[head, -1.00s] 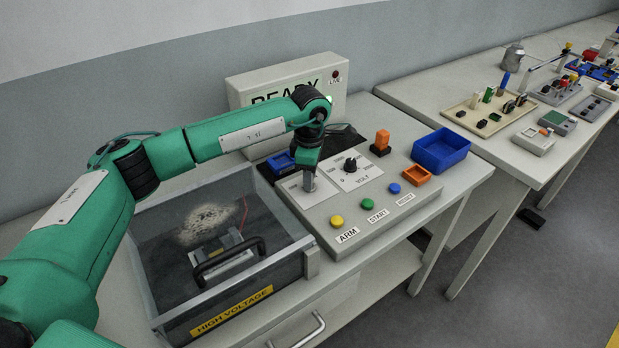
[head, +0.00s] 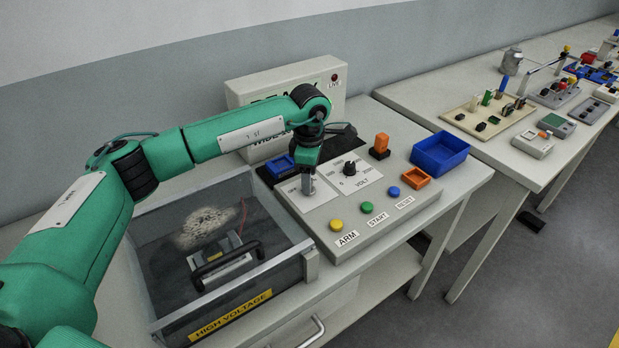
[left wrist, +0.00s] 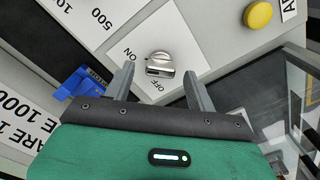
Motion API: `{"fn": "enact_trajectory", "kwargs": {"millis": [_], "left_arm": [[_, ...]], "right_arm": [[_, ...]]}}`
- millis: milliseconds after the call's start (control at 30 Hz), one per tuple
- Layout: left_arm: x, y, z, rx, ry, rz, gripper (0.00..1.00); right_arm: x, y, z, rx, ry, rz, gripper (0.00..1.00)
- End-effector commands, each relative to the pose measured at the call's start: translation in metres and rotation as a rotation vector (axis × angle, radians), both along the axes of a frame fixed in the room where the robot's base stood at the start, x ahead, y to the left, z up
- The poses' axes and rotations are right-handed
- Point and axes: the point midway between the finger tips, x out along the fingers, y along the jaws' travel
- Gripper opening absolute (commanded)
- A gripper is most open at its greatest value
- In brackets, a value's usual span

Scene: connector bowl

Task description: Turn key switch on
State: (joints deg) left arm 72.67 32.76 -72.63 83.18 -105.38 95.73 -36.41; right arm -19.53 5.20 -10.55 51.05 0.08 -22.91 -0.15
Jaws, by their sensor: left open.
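The key switch (left wrist: 160,64) is a round metal knob on a white plate marked ON and OFF in the left wrist view. Its slotted side faces toward the OFF label. My left gripper (left wrist: 158,85) is open, with one finger on each side of the picture below the knob; the knob is seen between and just beyond the fingertips. In the head view my left gripper (head: 308,190) points down over the white plate on the control panel (head: 335,215) and hides the switch. My right gripper is not in view.
The panel has a yellow button (head: 337,225), green button (head: 367,207), blue button (head: 394,191) and a black VOLT dial (head: 350,168). A clear-walled high-voltage box (head: 230,312) stands left. A blue bin (head: 440,151) and an orange tray (head: 416,177) are to the right.

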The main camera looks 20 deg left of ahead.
Motion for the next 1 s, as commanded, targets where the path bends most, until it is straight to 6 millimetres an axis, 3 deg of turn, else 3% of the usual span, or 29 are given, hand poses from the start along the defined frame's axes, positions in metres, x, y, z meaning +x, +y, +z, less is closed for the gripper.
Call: {"fn": "enact_trajectory", "kwargs": {"millis": [500, 700, 1000], "left_arm": [[0.001, -0.001, 0.107, 0.0, -0.003, -0.001, 0.56], [0.0, -0.001, 0.125, 0.0, -0.001, -0.002, 0.56], [0.0, -0.001, 0.128, 0.0, -0.001, -0.002, 0.56]], "right_arm": [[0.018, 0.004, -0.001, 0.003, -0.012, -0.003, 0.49], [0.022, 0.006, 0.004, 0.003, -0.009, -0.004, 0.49], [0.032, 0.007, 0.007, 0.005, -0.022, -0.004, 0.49]]}}
